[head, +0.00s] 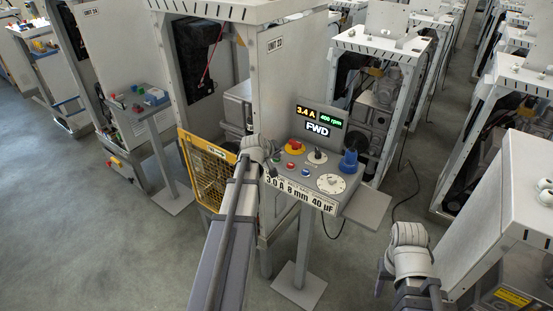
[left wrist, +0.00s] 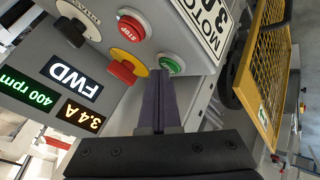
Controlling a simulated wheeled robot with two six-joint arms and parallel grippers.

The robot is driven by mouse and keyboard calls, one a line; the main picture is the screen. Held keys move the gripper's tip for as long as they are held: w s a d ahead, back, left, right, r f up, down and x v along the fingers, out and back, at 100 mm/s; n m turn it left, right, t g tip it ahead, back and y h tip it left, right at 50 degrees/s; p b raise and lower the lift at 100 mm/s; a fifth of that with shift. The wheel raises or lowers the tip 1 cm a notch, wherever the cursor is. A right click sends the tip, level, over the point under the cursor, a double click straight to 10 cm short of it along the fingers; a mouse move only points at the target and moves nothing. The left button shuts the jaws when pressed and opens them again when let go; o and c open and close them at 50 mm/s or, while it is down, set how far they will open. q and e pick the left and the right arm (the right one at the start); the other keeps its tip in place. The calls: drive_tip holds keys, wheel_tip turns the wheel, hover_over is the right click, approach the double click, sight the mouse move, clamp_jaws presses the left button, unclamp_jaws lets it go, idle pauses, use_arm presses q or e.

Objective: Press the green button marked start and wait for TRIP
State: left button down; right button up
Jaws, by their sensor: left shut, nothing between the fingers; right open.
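The green start button (left wrist: 172,66) sits on the grey sloped control panel (left wrist: 200,75) in the left wrist view; it is small in the head view (head: 273,172). My left gripper (left wrist: 160,73) is shut and empty, its tips beside the button's edge; I cannot tell whether they touch it. In the head view its arm reaches over the panel's left side. The display (head: 318,122) reads 3.4 A, 400 rpm and FWD; TRIP does not show. My right gripper (head: 381,275) is open and empty at lower right, away from the panel.
The panel also has a blue knob (head: 348,162) and a white dial (head: 331,183). A yellow mesh guard (head: 208,172) stands left. Similar machine frames surround the station.

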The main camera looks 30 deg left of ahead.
sight(276, 161)
use_arm(q)
drive_tip(key=shift+r+p, duration=0.75)
drive_tip(key=shift+r, duration=0.1)
wheel_tip(276, 161, up, 5)
drive_tip(key=p, duration=0.5)
idle(0.5)
